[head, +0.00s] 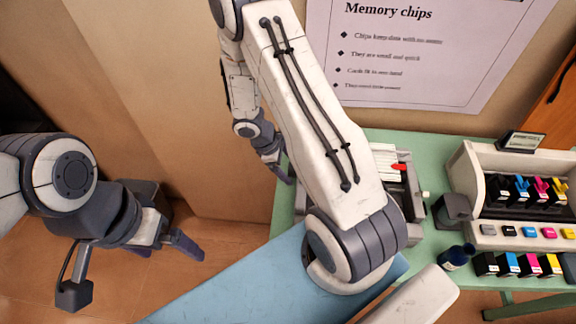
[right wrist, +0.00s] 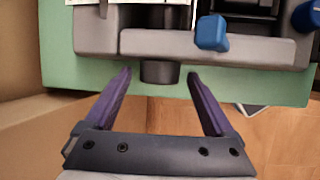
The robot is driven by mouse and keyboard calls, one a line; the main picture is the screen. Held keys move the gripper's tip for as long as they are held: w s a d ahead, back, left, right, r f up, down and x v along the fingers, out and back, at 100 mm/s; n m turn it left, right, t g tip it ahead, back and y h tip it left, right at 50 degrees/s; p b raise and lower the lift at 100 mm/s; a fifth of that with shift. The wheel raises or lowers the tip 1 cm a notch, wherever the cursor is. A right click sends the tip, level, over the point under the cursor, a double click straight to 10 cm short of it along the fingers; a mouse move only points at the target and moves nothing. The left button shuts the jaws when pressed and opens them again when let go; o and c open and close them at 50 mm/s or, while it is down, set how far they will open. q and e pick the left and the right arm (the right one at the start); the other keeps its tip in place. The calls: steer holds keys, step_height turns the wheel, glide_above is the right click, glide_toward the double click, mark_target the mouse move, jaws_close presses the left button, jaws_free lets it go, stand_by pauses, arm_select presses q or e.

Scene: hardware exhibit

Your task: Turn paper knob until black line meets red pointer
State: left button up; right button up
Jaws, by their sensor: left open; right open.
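The grey machine (head: 412,205) stands on the green table, largely hidden behind my right arm in the head view. A small red piece (head: 399,167), probably the pointer, shows on it. In the right wrist view, a dark round knob (right wrist: 160,73) sticks out of the machine's pale front (right wrist: 255,50). My right gripper (right wrist: 161,84) is open, with one finger at each side of the knob and visible gaps between. It also shows in the head view (head: 281,172). No black line can be made out. My left gripper (head: 168,247) is open and empty, away from the table at left.
A blue knob or lever (right wrist: 212,33) sits on the machine, right of the dark knob. An ink cartridge stand (head: 480,236) and a dark bottle (head: 457,256) are at the right on the green table (head: 420,137). A poster (head: 420,50) hangs behind.

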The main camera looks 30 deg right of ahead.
steer(key=c, duration=1.4)
steer(key=g+y+p, duration=0.1)
steer(key=p, duration=0.4)
steer(key=g+y+p, duration=0.1)
steer(key=p, duration=0.4)
steer(key=shift+w+d+r+n+g, duration=0.15)
steer(key=shift+w+d+n+g, duration=0.05)
steer(key=shift+n+g, duration=0.1)
steer(key=shift+f+y, duration=0.2)
steer(key=shift+y, duration=0.1)
steer(key=shift+w+d+f+g+y+b, duration=0.1)
steer(key=shift+w+f+g+y+b, duration=0.15)
steer(key=shift+g+b, duration=0.5)
steer(key=shift+n+g+y+b, duration=0.4)
steer(key=shift+g+y+b, duration=0.05)
steer(key=shift+b, duration=0.35)
steer(key=shift+r, duration=0.2)
